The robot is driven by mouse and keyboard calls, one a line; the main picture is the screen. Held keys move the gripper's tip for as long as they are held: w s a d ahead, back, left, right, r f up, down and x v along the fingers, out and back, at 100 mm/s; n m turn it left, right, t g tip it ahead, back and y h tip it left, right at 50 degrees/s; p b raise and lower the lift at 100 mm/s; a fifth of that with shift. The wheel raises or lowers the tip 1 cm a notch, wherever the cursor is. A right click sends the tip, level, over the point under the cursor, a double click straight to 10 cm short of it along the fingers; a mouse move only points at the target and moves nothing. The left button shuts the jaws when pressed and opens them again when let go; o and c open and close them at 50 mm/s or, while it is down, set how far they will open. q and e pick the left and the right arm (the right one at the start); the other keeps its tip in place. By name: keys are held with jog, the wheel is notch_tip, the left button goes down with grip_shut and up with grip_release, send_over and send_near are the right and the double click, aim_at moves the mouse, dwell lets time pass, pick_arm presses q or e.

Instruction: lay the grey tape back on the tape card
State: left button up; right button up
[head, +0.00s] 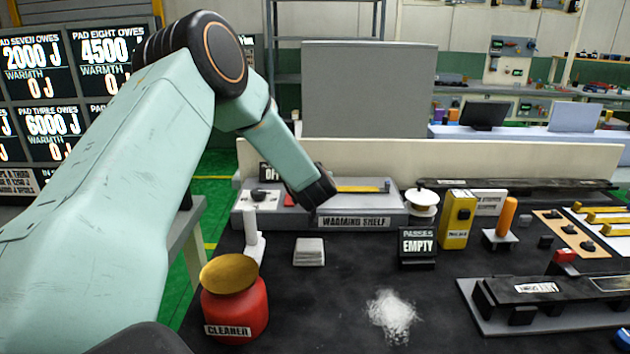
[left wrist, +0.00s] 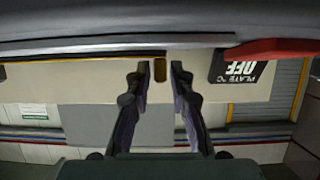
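A tan card (head: 570,236) with small dark squares lies at the right of the bench and may be the tape card. A small dark grey piece (head: 545,242) lies just left of it; I cannot tell whether it is the grey tape. My left arm reaches over the bench, its wrist above the left part of the warming shelf (head: 391,217); the fingers do not show clearly there. In the left wrist view my left gripper (left wrist: 161,75) has its fingers apart. My right gripper is not in view.
A yellow bar (head: 362,188) lies on the shelf. A red cleaner pot (head: 238,308), a pale stack (head: 309,251), white powder (head: 393,315), an EMPTY sign (head: 418,246) and a yellow box (head: 457,220) stand or lie on the bench. A dark fixture (head: 530,292) fills the right front.

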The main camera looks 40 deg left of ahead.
pick_arm(q)
jog(key=shift+o, duration=1)
jog(key=v, duration=1.2)
